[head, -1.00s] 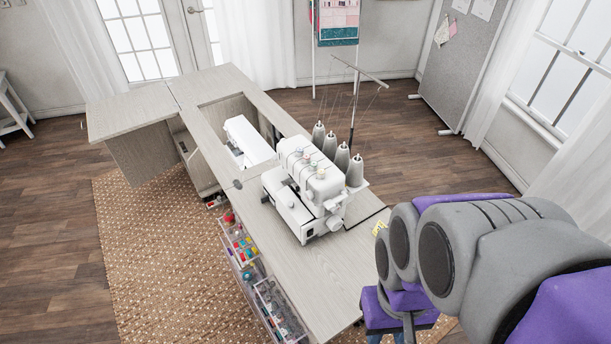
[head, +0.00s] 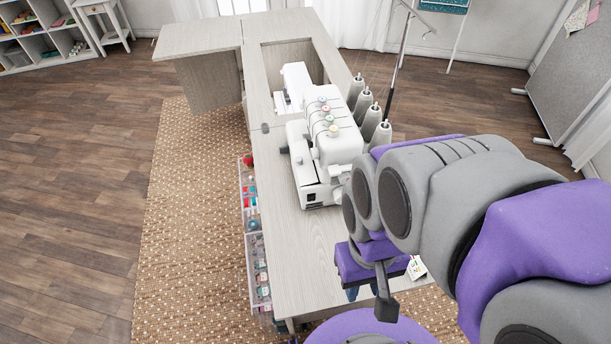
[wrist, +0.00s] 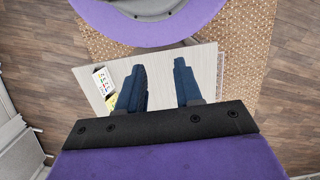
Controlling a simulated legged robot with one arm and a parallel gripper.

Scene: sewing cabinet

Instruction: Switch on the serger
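The white serger (head: 322,150) stands upright on the grey wooden sewing cabinet (head: 290,262), with several thread cones (head: 368,104) behind it. My arm covers part of its right side, and I cannot make out its switch. My gripper (wrist: 160,72) points down over the near end of the cabinet top, apart from the serger. In the wrist view its two dark blue fingers stand apart with bare tabletop between them. In the head view my gripper is mostly hidden behind my own arm links. The serger is not in the wrist view.
A second white sewing machine (head: 292,86) sits in the cabinet's recess behind the serger. Open drawers of sewing supplies (head: 258,262) stick out at the cabinet's left side. The woven rug (head: 190,220) and floor at left are clear.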

